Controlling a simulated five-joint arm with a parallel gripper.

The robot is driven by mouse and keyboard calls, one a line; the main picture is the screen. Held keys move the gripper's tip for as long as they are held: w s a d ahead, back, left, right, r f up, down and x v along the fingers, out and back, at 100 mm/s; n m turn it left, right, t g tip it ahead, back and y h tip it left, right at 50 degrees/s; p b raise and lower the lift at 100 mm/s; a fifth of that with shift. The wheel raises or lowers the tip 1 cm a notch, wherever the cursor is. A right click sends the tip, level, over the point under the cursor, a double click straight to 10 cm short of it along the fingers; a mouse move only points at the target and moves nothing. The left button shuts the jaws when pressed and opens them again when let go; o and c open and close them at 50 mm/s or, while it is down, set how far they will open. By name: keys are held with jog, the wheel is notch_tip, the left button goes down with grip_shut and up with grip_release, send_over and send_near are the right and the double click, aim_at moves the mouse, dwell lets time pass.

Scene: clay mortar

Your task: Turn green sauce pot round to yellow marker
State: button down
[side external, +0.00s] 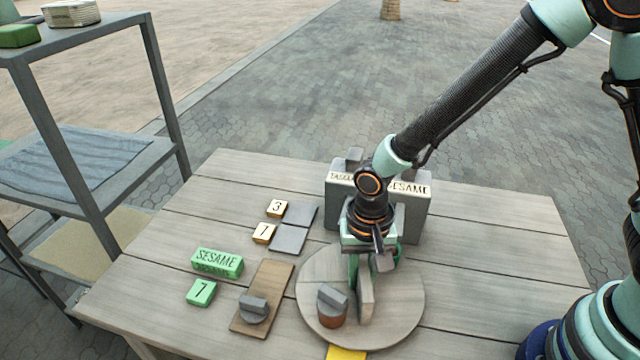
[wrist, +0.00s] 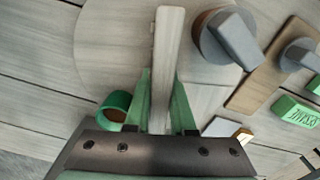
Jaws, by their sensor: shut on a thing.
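A round wooden turntable (side external: 405,313) lies on the table, with an upright wooden bar (side external: 366,300) across its top. My gripper (side external: 364,282) is shut on this bar, with one green finger on each side in the wrist view (wrist: 160,90). The green sauce pot (wrist: 114,104) shows in the wrist view as a green ring with brown inside, just left of my fingers on the turntable's edge. The yellow marker (side external: 346,353) lies at the turntable's near edge, cut by the frame.
A brown pot with a grey lid (side external: 332,312) stands on the turntable. Left of it are a wooden board with a grey knob (side external: 262,300), a green SESAME block (side external: 217,262) and number tiles (side external: 277,208). A grey labelled box (side external: 414,205) stands behind my gripper.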

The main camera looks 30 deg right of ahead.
jog(key=shift+m, duration=11.1)
jog(key=c, duration=0.8)
grip_release()
jog(key=shift+o, duration=0.2)
